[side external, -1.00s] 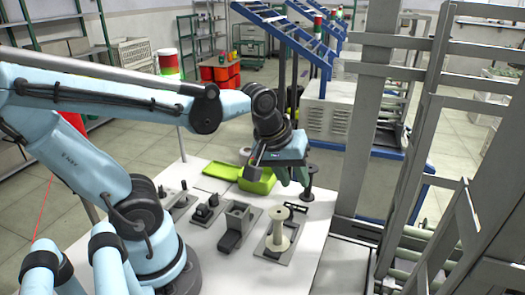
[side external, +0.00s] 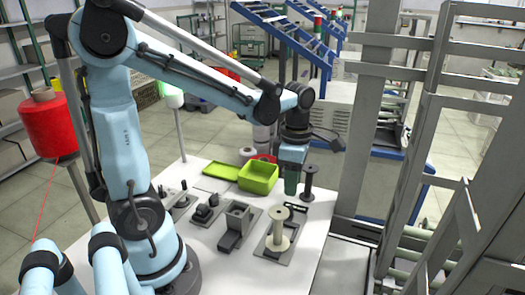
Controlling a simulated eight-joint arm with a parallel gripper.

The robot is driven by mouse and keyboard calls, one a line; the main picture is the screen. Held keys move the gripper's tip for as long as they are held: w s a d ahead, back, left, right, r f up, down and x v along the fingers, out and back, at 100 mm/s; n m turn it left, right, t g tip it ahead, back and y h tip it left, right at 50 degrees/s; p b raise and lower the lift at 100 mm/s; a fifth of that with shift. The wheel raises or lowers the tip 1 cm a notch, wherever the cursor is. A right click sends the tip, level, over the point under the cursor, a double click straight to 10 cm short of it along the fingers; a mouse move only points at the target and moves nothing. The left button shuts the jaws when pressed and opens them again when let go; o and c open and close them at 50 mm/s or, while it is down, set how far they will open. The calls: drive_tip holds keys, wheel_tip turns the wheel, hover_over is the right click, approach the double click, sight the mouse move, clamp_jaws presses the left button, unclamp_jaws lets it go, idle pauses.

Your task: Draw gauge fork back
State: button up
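My gripper (side external: 291,184) points down over the back right of the white table, behind the pale bobbin. Its fingers overlap in this view, so I cannot tell whether they are open or shut, or whether anything is between them. A dark spool-shaped post (side external: 309,182) stands just right of the fingers; I cannot tell whether they touch. A pale bobbin (side external: 278,228) stands upright on a grey base plate (side external: 271,253). A small dark piece (side external: 296,208) lies beside the bobbin's top; I cannot tell whether it is the gauge fork.
A grey block fixture (side external: 237,218) and smaller dark fixtures (side external: 206,209) stand left of the bobbin. A green bin (side external: 259,177) and its flat green lid (side external: 221,171) lie behind them. A red yarn cone (side external: 50,125) stands at far left. The table's front is clear.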

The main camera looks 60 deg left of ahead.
sight(291, 206)
drive_tip(key=shift+f, duration=3.5)
drive_tip(key=c, duration=0.6)
drive_tip(key=shift+w+a, duration=0.55)
drive_tip(key=shift+w, duration=0.1)
drive_tip(key=o, duration=0.6)
drive_tip(key=shift+o, duration=0.2)
drive_tip(key=shift+r, duration=0.1)
wheel_tip(291, 206, up, 7)
